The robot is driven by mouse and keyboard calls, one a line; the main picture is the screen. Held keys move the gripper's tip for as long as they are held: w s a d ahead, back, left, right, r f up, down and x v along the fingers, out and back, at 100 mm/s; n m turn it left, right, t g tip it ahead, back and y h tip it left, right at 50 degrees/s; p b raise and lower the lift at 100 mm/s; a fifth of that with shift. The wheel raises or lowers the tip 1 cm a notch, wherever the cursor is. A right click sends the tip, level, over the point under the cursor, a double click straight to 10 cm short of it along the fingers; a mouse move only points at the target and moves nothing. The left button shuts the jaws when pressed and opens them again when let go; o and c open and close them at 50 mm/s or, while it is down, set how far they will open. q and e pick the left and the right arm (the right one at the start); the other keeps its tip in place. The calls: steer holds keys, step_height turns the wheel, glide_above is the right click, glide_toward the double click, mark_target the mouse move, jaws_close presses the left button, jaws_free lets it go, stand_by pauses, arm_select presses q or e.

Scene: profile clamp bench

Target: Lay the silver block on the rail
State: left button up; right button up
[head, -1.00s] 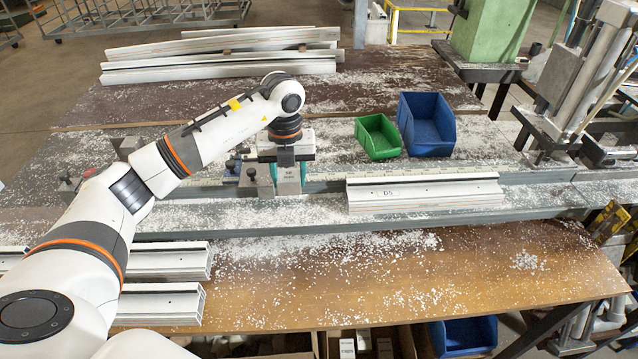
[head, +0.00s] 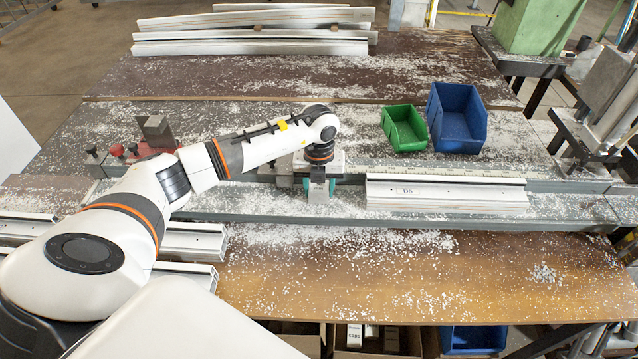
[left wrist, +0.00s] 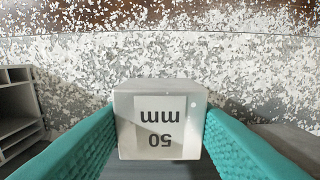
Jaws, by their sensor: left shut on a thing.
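The silver block (left wrist: 162,118), marked "50 mm", sits between the two teal fingers of my left gripper (left wrist: 160,140) in the left wrist view. In the head view my left gripper (head: 319,188) is shut on this block (head: 318,194), left of the left end of a pale profile marked "DS" (head: 447,192). A gap separates block and profile. The long grey rail (head: 290,213) runs across the bench at the block. I cannot tell whether the block touches the rail. My right gripper is not in view.
A green bin (head: 404,130) and a blue bin (head: 457,122) stand behind the profile. More profiles lie at the back (head: 250,44) and front left (head: 190,240). White chips litter the bench; the brown front board (head: 400,285) is otherwise clear.

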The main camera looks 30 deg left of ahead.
mark_target(319, 186)
arm_select(q)
steer(key=shift+f, duration=0.15)
steer(key=o, duration=1)
steer(key=shift+o, duration=0.2)
steer(key=shift+r, duration=0.2)
steer(key=shift+w+r, duration=0.1)
steer(key=shift+r, duration=0.15)
step_height(319, 186, up, 12)
steer(key=b, duration=0.3)
steer(key=shift+f, duration=0.25)
